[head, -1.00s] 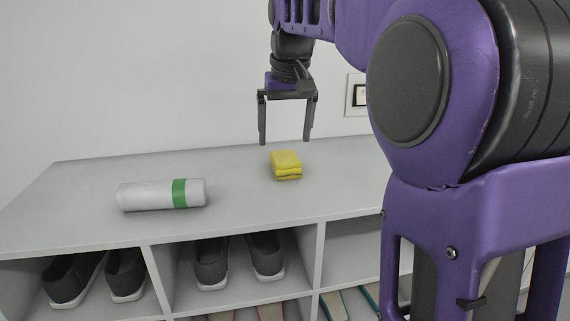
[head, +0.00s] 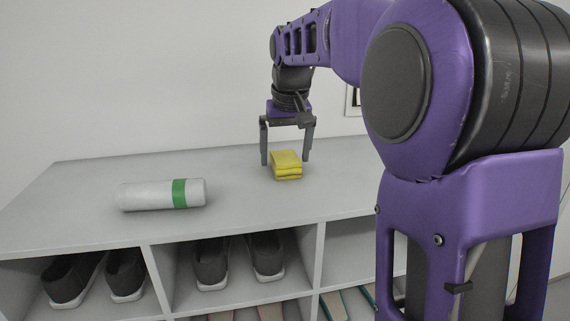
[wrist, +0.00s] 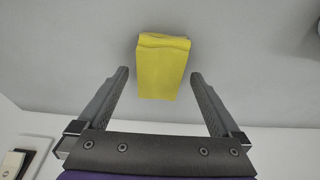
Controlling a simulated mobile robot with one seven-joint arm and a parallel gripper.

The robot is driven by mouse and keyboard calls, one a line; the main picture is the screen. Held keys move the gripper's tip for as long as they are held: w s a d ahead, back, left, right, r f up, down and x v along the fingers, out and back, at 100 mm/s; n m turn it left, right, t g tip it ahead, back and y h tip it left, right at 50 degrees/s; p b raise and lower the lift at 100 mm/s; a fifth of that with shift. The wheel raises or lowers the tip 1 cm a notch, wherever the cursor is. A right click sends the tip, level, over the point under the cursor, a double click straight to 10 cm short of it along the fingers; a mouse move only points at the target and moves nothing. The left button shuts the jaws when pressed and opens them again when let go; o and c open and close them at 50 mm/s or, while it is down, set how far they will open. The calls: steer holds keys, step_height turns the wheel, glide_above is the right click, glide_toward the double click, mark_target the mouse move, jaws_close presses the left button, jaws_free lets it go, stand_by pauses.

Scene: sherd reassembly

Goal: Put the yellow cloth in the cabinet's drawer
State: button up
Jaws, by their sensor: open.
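The yellow cloth (head: 286,165) is a small folded stack lying on top of the grey-white cabinet (head: 92,208). My gripper (head: 286,162) is open and points down, with its fingertips low near the cloth in the head view. In the wrist view the cloth (wrist: 162,66) lies ahead of the open, empty jaws (wrist: 158,74); its near end reaches about between the fingertips, and neither finger visibly touches it. No drawer shows in these views, only open compartments.
A white cylinder with a green band (head: 160,195) lies on the cabinet top, left of the cloth. Dark shoes (head: 210,262) stand in the compartments below, and several books (head: 333,305) are lower down. The wall is close behind. The top between the cylinder and cloth is clear.

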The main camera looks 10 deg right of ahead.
steer(key=shift+f, duration=0.2)
stand_by(0.3)
steer(key=c, duration=1.5)
steer(key=shift+o, duration=0.2)
steer(key=shift+r, duration=0.15)
